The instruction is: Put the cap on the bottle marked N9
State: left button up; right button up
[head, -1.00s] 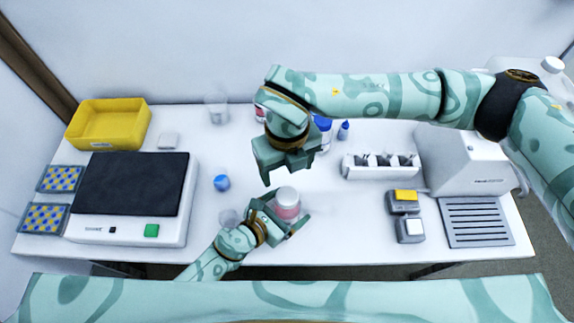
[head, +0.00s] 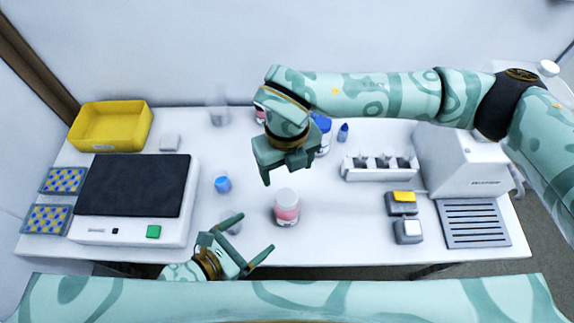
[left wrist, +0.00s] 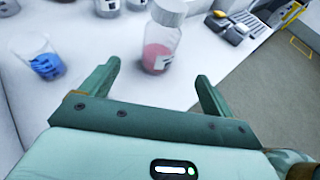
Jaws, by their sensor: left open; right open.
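A clear bottle with pink contents (head: 286,210) stands upright on the white table, with a whitish cap-like top. It also shows in the left wrist view (left wrist: 160,45), where its label is too small to read. In the left wrist view the bottle stands beyond the open fingers (left wrist: 160,85). My right gripper (head: 288,172) is open, pointing down above and behind the bottle, with nothing visible between its fingers.
A blue-capped bottle (head: 323,135) and small blue bottle (head: 343,132) stand behind. A balance (head: 130,190) and yellow bin (head: 110,125) are left. A white rack (head: 378,168) and machine (head: 465,165) are right.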

pick_arm(q)
jog(key=shift+v, duration=1.4)
